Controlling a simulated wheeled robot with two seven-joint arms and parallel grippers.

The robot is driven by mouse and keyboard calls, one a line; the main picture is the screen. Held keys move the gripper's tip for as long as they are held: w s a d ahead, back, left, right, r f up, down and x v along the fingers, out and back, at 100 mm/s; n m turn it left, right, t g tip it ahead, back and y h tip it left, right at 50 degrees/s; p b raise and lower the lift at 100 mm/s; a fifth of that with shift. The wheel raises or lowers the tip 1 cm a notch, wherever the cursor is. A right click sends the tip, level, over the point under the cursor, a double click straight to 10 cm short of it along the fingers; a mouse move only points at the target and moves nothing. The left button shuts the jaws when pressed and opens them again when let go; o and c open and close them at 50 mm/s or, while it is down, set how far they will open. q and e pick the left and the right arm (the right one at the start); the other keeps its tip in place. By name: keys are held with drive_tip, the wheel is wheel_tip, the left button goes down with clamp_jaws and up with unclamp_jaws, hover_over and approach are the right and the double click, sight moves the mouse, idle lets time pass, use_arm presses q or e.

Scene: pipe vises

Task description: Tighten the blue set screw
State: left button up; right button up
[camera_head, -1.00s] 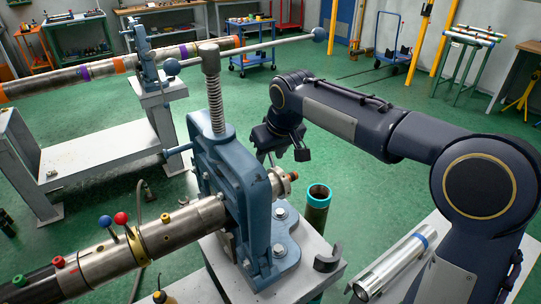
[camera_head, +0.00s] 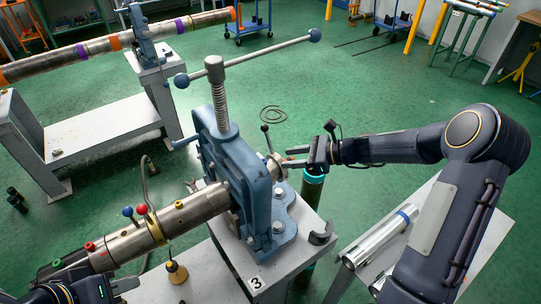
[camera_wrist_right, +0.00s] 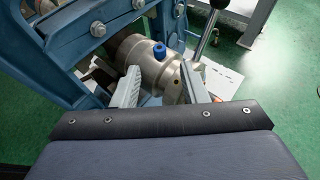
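The blue set screw (camera_wrist_right: 159,50) is a small blue knob on top of a metal fitting (camera_wrist_right: 140,60), seen in the right wrist view. In the head view this fitting (camera_head: 277,167) sticks out of the right side of the blue vise (camera_head: 235,165), and the blue screw cannot be made out there. My right gripper (camera_head: 288,157) reaches in from the right, fingers pointing at the fitting. In the wrist view its fingers (camera_wrist_right: 162,90) are apart, with the fitting's end between them; I cannot tell whether they touch it. My left gripper (camera_head: 105,288) is at the bottom left, partly cut off.
A steel pipe (camera_head: 185,218) with coloured knobs runs into the vise from the left. A black-knobbed lever (camera_head: 266,130) stands behind the fitting. A teal-rimmed tube (camera_head: 313,185) is below my right gripper. A side table (camera_head: 365,270) with bright pipes is at right.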

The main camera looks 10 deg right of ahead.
sight(265, 161)
drive_tip(key=p+x, duration=0.1)
drive_tip(key=x, duration=0.6)
clamp_jaws()
drive_tip(key=b, duration=0.2)
drive_tip(key=m+t+h+b, duration=0.1)
drive_tip(key=b, duration=0.1)
drive_tip(key=shift+s+a+f+m+t, duration=0.15)
drive_tip(key=shift+f+m+t, duration=0.15)
drive_tip(key=shift+r+b, duration=0.1)
drive_tip(key=shift+b, duration=0.3)
drive_tip(key=shift+r+m+t, duration=0.2)
drive_tip(key=shift+m+t, duration=0.1)
drive_tip(key=shift+t, duration=0.1)
